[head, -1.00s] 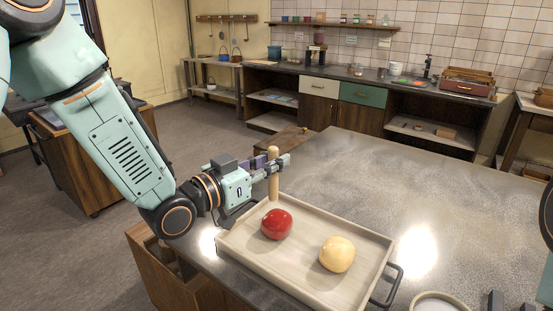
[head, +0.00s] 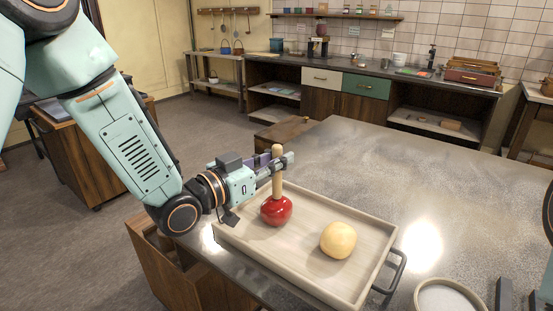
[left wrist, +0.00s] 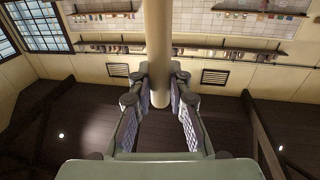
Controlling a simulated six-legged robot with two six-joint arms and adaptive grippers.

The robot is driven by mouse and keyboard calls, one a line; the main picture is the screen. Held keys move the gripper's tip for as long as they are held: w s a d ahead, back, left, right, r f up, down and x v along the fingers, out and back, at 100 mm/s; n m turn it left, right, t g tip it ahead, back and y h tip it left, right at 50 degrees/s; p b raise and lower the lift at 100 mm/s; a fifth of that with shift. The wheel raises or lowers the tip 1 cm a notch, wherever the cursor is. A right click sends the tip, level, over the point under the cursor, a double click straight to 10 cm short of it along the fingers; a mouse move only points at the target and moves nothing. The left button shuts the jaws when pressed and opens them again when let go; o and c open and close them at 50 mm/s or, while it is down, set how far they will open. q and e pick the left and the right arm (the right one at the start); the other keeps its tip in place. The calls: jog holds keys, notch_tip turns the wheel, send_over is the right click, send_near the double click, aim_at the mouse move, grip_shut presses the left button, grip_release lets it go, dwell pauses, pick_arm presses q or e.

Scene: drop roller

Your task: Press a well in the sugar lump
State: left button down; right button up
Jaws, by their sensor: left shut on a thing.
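My left gripper (head: 280,163) is shut on a pale wooden rod (head: 277,155), which stands upright between the fingers. The rod also shows between the fingers in the left wrist view (left wrist: 158,40). Its lower end meets the top of a glossy red round lump (head: 276,212) on a pale tray (head: 305,284). I cannot tell how deep the rod's end sits in the lump. A pale yellow round lump (head: 338,240) rests to the right on the same tray, apart from the red one.
The tray lies on a grey worktop (head: 350,165) and has a dark handle (head: 394,272) at its right end. A round pale dish (head: 449,296) and dark upright pieces (head: 504,293) stand at the bottom right. The worktop behind the tray is clear.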

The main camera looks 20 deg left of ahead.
pick_arm(q)
jog(key=shift+s+a, duration=0.2)
jog(key=shift+s, duration=0.05)
jog(key=shift+d, duration=0.2)
jog(key=shift+w+f, duration=0.2)
jog(key=shift+w, duration=0.05)
jog(key=shift+s+a+f+b, duration=0.1)
jog(key=shift+s+b, duration=0.1)
jog(key=shift+b, duration=0.1)
dwell(0.6)
notch_tip(320, 180, up, 7)
jog(key=p, duration=0.6)
jog(key=shift+w+r, duration=0.1)
jog(key=shift+r, duration=0.1)
